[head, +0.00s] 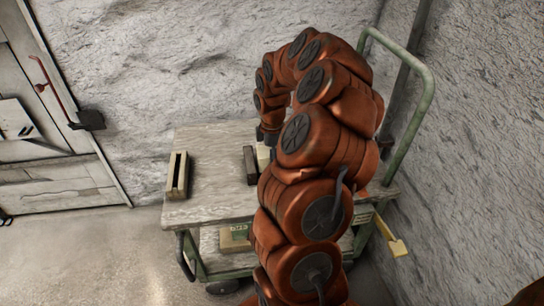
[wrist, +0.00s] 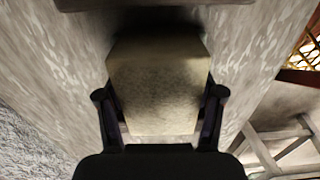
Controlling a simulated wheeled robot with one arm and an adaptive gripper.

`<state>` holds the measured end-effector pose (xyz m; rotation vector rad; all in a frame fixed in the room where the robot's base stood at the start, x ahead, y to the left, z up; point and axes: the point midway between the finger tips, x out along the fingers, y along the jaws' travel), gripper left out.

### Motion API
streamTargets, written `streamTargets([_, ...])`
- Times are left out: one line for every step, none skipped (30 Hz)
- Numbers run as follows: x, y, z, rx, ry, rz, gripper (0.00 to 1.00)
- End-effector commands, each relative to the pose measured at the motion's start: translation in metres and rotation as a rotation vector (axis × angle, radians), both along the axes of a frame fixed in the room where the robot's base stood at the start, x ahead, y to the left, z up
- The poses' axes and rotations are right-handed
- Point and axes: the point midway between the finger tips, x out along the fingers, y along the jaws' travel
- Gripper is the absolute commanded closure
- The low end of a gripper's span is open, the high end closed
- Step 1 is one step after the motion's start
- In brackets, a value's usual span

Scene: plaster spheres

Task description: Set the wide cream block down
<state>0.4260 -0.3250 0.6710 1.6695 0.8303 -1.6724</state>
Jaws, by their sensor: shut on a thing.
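The wide cream block (wrist: 158,85) fills the middle of the wrist view, between the two dark fingers of my gripper (wrist: 160,98). The fingers press on its left and right sides. In the head view, a small pale part of the block (head: 263,156) shows beside my arm, low over the cart top (head: 215,150); my arm hides the rest. My gripper (head: 268,138) is mostly hidden there too. I cannot tell whether the block touches the cart top.
A dark brown block (head: 250,165) stands just left of the held block. A cream and dark slotted block (head: 177,175) stands near the cart's left edge. Between them the top is clear. A green rail (head: 424,100) rises at the right. A box (head: 234,238) lies on the lower shelf.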

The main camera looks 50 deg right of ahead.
Motion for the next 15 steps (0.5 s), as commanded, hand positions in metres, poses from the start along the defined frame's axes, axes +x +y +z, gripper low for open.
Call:
streamTargets([0.0001,-0.0003,-0.0002,-0.001,-0.001,0.0,1.0])
streamTargets([0.0001,-0.0003,-0.0006,-0.001,-0.001,0.0,1.0])
streamTargets([0.0001,-0.0003,-0.0012,-0.001,-0.001,0.0,1.0])
streamTargets([0.0001,-0.0003,-0.0016,-0.001,-0.001,0.0,1.0])
streamTargets([0.0001,-0.0004,-0.0021,-0.001,-0.001,-0.001,1.0])
streamTargets([0.0001,-0.0003,-0.0027,-0.001,-0.001,0.0,1.0])
streamTargets([0.0002,-0.0004,-0.0024,-0.001,-0.002,0.0,0.31])
streamTargets([0.0002,-0.0004,-0.0023,-0.001,-0.002,0.0,0.28])
streamTargets([0.0003,-0.0003,-0.0023,-0.001,-0.002,0.0,0.23])
streamTargets([0.0002,-0.0003,-0.0023,-0.001,-0.001,0.0,0.2])
streamTargets([0.0002,-0.0003,-0.0024,-0.001,-0.001,0.0,0.17])
streamTargets([0.0002,-0.0002,-0.0024,-0.001,-0.001,0.0,0.13])
streamTargets([0.0002,-0.0002,-0.0024,-0.001,-0.001,0.0,0.1])
streamTargets([0.0002,-0.0001,-0.0025,-0.001,-0.001,0.0,0.07])
streamTargets([0.0002,0.0,-0.0026,-0.001,-0.001,0.0,0.04])
